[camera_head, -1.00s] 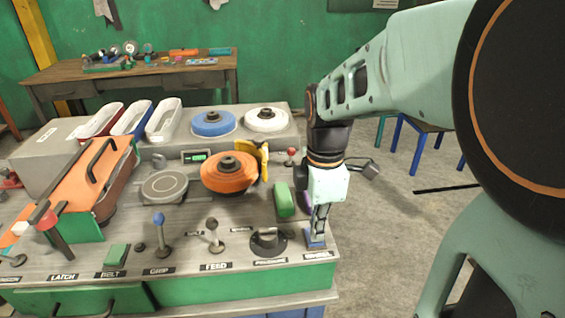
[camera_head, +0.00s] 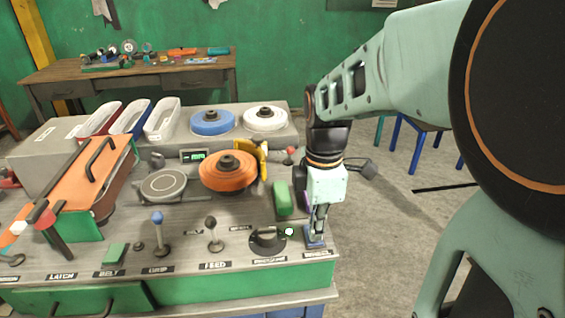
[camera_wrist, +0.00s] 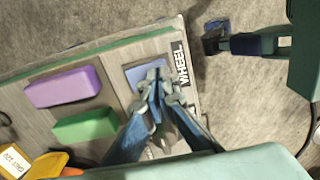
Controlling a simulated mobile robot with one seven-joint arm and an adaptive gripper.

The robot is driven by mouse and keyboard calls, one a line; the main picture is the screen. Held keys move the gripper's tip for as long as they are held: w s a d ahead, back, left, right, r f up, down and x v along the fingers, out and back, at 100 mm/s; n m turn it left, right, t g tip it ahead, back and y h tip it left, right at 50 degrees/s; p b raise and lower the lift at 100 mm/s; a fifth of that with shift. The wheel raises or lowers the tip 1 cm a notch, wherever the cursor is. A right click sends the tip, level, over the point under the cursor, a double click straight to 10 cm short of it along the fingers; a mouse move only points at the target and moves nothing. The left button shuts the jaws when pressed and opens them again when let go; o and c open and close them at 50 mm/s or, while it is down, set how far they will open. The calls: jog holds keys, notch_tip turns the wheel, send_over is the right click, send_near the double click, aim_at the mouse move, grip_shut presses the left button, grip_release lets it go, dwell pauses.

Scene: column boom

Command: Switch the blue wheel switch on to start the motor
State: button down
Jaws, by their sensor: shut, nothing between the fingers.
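The blue wheel switch (camera_head: 314,244) sits at the front right corner of the console; a small blue part shows beneath my fingertips. In the wrist view its blue plate (camera_wrist: 137,80) lies beside the label WHEEL (camera_wrist: 180,64). My gripper (camera_head: 318,230) points down at it with the fingers shut and nothing between them. In the wrist view the shut fingertips (camera_wrist: 157,74) are over the plate and hide most of the switch, so its position cannot be told. The orange wheel (camera_head: 228,170) stands mid-console; I cannot tell if it turns.
A green block (camera_head: 284,198) and a purple block (camera_wrist: 64,87) lie just behind the switch. A black dial (camera_head: 266,240) is left of my gripper, with a small bright spot (camera_head: 289,231) beside it. Levers stand further left.

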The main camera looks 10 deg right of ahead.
jog(key=shift+r+p, duration=2.45)
jog(key=shift+r, duration=0.8)
